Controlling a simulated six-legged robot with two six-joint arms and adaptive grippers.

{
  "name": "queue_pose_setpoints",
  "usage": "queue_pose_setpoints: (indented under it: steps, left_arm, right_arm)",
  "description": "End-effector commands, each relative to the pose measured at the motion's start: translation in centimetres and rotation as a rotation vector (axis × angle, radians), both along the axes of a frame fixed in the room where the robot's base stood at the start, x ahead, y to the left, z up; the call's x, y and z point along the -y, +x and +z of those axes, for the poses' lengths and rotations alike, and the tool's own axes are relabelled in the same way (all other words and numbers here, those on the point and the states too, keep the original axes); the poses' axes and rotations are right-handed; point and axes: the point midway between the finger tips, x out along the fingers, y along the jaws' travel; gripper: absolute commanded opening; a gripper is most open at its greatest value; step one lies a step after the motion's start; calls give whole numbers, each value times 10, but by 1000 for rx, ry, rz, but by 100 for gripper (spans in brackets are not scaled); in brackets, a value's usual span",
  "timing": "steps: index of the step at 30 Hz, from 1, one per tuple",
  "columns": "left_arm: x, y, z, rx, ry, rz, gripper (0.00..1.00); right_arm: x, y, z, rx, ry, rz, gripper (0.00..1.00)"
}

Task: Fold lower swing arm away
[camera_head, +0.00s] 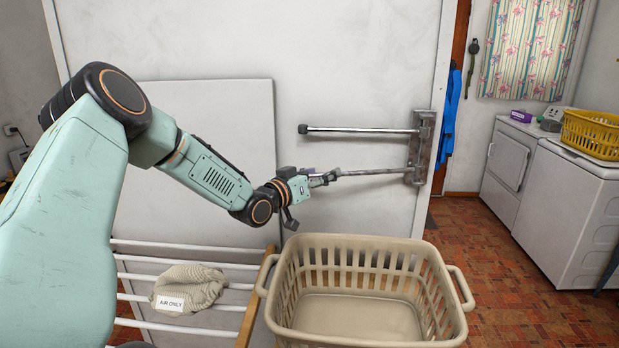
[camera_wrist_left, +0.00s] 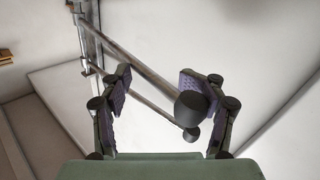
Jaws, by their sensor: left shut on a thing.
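The lower swing arm (camera_head: 375,172) is a thin metal bar sticking out leftward from a metal wall bracket (camera_head: 423,140). My left gripper (camera_head: 326,178) is shut on its free end, left of the bracket. In the left wrist view the nearer bar (camera_wrist_left: 138,62), with a dark end cap, runs between the fingers of my left gripper (camera_wrist_left: 152,85). The upper swing arm (camera_head: 360,130) points left above it, with a dark cap at its free end. The fingers partly hide the lower arm's end. My right gripper is not in view.
A beige laundry basket (camera_head: 372,318) stands empty below the arms. A white drying rack (camera_head: 140,260) holds a knitted cloth (camera_head: 190,284) labelled "AIR ONLY". A pale panel (camera_head: 210,105) leans against the wall behind. White appliances (camera_head: 575,205) and a yellow basket (camera_head: 596,133) are at right.

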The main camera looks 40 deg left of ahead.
Motion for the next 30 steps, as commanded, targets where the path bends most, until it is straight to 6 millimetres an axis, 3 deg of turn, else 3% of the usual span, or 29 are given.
queue_pose_setpoints:
  steps: [6, 15, 30]
  left_arm:
    - [-5, -25, 1, 5, -11, 12, 35]
    - [-8, -46, 3, 8, -9, 20, 35]
    - [-2, -55, 4, 9, -3, 5, 35]
  right_arm:
    - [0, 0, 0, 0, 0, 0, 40]
    - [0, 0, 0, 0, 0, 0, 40]
    - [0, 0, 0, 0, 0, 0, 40]
